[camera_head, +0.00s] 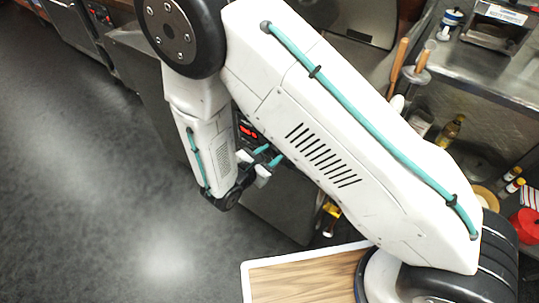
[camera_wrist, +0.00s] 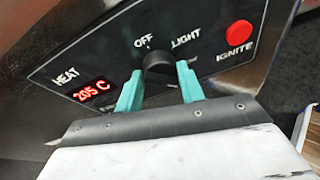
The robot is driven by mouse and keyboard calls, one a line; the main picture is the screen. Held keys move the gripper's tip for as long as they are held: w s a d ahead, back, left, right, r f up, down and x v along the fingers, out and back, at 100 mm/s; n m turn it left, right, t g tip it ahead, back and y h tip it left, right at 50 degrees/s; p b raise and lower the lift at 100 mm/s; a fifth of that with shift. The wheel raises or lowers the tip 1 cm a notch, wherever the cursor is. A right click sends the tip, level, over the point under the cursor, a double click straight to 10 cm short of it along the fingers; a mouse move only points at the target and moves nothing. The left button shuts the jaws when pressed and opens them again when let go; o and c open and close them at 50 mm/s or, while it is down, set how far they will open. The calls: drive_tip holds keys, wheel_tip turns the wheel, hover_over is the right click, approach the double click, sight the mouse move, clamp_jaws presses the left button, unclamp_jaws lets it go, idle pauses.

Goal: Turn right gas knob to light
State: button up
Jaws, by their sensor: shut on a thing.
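The gas knob (camera_wrist: 158,62) is a round black knob on a dark control panel (camera_wrist: 205,62). In the wrist view it sits below the OFF and LIGHT labels, and its top appears to face the OFF label. My gripper (camera_wrist: 160,80) has its two teal fingers on either side of the knob, shut on it. In the head view my gripper (camera_head: 268,157) is in front of the panel, and my arm hides most of the panel and the knob.
A red IGNITE button (camera_wrist: 239,33) is right of the knob, and a red display (camera_wrist: 92,90) reading 205 C is left of it. A metal counter (camera_head: 490,75) and bottles (camera_head: 449,130) stand at the right. The dark floor (camera_head: 90,170) at left is clear.

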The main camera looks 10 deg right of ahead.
drive_tip(key=n+h, duration=0.1)
drive_tip(key=n, duration=0.2)
drive_tip(key=n+g+h, duration=0.1)
drive_tip(key=n, duration=0.2)
drive_tip(key=n+g+h, duration=0.1)
drive_tip(key=n, duration=0.2)
drive_tip(key=shift+w+a+f+h, duration=0.15)
drive_tip(key=shift+a+f+h, duration=0.05)
drive_tip(key=shift+f+h, duration=0.1)
drive_tip(key=shift+n+h, duration=0.4)
drive_tip(key=shift+n, duration=1)
drive_tip(key=shift+c, duration=0.2)
drive_tip(key=o, duration=1)
